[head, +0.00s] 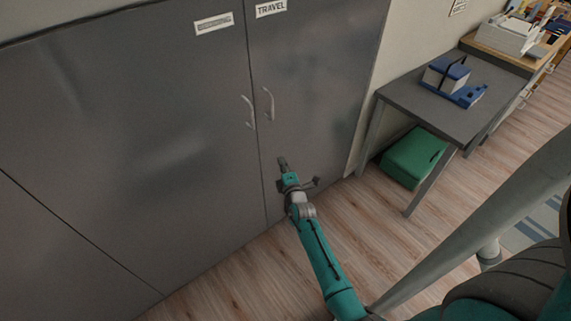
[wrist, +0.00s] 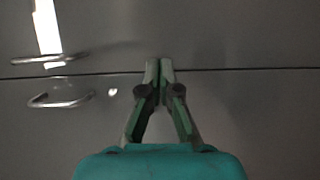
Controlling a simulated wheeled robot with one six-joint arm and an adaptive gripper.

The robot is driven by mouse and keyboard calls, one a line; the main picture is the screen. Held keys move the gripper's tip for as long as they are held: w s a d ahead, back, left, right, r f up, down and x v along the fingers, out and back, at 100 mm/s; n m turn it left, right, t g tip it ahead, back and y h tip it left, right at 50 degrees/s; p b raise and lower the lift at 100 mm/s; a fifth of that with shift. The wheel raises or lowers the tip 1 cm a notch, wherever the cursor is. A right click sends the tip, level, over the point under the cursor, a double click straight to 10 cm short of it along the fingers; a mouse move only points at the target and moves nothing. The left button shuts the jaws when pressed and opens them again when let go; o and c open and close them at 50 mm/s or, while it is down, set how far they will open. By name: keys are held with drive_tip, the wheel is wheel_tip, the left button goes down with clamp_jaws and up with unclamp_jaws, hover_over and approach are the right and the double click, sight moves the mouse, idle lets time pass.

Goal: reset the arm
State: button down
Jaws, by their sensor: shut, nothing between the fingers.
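My gripper (head: 283,163) is at the end of my teal arm, in front of the grey cabinet's right door (head: 318,75) and below its handles. In the wrist view my gripper (wrist: 159,66) has its fingertips together with nothing between them. The fingertips show against the dark seam between the two doors. I cannot tell whether they touch the cabinet.
The left door (head: 130,120) and right door look closed, with two handles (head: 268,103) side by side. A grey table (head: 420,101) with a blue-and-white item (head: 447,75) stands at right. A green box (head: 413,158) sits under it. Wooden floor (head: 240,270) is clear in front.

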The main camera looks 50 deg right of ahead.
drive_tip(key=shift+s+d, duration=0.3)
drive_tip(key=shift+s, duration=0.2)
drive_tip(key=s+a+f+m+y, duration=0.2)
drive_tip(key=s+a+y, duration=0.1)
drive_tip(key=s+a, duration=0.85)
drive_tip(key=s+a+f+m+y, duration=0.2)
drive_tip(key=s+a+m, duration=0.1)
drive_tip(key=s+a, duration=0.85)
drive_tip(key=s+a+r+m+y, duration=0.3)
drive_tip(key=s+a+r, duration=0.4)
drive_tip(key=s+a, duration=0.3)
drive_tip(key=s+a+r+m+y, duration=0.1)
drive_tip(key=s+r+m, duration=0.2)
drive_tip(key=s+r, duration=0.6)
drive_tip(key=shift+a+r+y, duration=0.3)
drive_tip(key=shift+a+r, duration=0.05)
drive_tip(key=shift+r, duration=1.5)
